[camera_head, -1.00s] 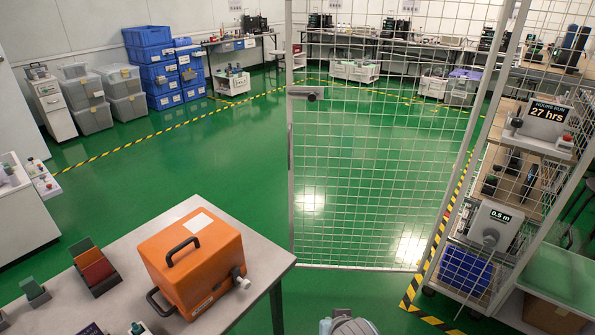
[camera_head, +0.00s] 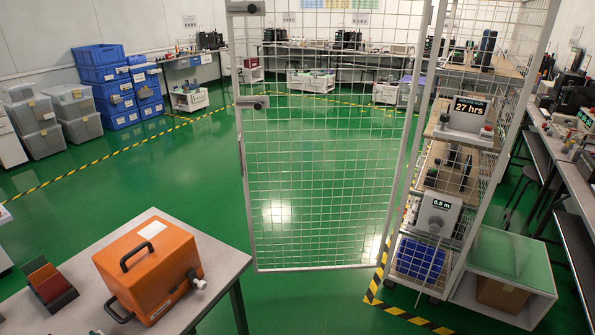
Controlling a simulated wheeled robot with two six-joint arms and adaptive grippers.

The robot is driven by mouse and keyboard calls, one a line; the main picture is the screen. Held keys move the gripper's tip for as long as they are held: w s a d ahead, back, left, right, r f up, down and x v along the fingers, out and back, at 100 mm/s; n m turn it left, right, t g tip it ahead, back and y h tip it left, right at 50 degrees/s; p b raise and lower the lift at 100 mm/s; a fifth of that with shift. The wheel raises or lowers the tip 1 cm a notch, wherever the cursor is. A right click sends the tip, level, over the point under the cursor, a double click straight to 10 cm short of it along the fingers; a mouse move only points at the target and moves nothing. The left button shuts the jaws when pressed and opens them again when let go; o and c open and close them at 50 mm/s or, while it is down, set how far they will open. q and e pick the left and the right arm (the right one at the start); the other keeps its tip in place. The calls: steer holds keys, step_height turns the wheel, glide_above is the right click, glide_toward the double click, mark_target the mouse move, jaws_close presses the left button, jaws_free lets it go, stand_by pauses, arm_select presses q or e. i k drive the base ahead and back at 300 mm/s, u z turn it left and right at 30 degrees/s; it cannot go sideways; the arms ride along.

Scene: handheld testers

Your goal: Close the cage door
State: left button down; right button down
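The cage door (camera_head: 318,160) is a tall grey-framed wire-mesh panel in the middle of the head view. Its right edge meets the upright post of the mesh cage (camera_head: 520,90). Its left edge stands free over the green floor, with a grey latch (camera_head: 253,102) partway up and another grey fitting (camera_head: 245,8) near the top of the frame. The door looks swung open, extending left from the cage. Neither of my grippers shows in the view.
A table (camera_head: 222,248) with an orange case (camera_head: 150,270) stands at the lower left. Shelves inside the cage hold testers and a blue crate (camera_head: 420,259). A low white cabinet (camera_head: 505,268) stands beside the cage. Green floor is clear around the door.

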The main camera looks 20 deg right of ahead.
mark_target(428, 10)
steer(key=u, duration=1.55)
steer(key=k, duration=0.1)
steer(key=z, duration=2.85)
steer(key=i, duration=1)
steer(key=u, duration=1.05)
steer(key=i, duration=0.6)
steer(key=u, duration=0.7)
